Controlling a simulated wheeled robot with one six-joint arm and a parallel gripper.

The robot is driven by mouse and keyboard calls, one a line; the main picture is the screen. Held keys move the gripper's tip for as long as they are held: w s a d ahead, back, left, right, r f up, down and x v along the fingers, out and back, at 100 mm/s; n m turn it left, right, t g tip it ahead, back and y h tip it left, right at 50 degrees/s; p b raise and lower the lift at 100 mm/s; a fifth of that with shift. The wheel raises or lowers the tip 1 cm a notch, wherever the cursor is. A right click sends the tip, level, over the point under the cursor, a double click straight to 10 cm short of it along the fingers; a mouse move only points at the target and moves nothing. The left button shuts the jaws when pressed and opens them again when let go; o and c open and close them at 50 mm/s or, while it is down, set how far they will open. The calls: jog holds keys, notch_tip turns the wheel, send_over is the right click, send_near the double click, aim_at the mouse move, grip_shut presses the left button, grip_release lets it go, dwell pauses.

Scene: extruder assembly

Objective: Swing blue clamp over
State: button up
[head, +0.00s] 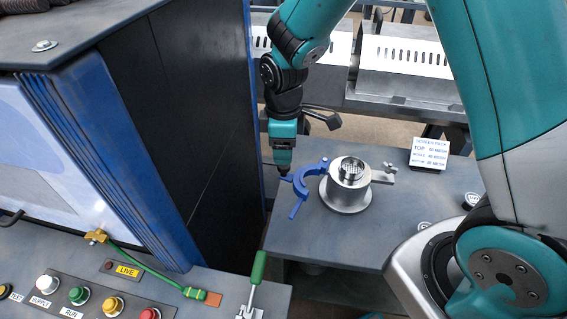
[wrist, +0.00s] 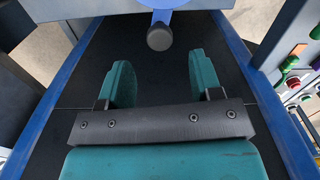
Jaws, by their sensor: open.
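The blue clamp (head: 306,181) is a curved, C-shaped arm standing open to the left of a round metal flange fitting (head: 348,185). A bare metal clamp end sticks out on the fitting's right side. My gripper (head: 284,172) is beside the clamp's left end in the head view. In the wrist view my gripper (wrist: 163,85) has its teal fingers wide apart with nothing between them. A blue part with a dark round end (wrist: 160,38), apparently of the clamp, lies just beyond the fingertips. Whether a finger touches the clamp is unclear.
A screen pack sign (head: 430,153) stands at the table's back right. A dark cabinet wall with a blue edge (head: 250,100) rises close to the left of my gripper. A green-handled lever (head: 258,268) and a button panel (head: 95,295) are at the front left.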

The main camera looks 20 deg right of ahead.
aim_at(292, 181)
notch_tip(292, 181, down, 5)
jog(key=shift+f, duration=0.2)
grip_shut()
dwell(0.3)
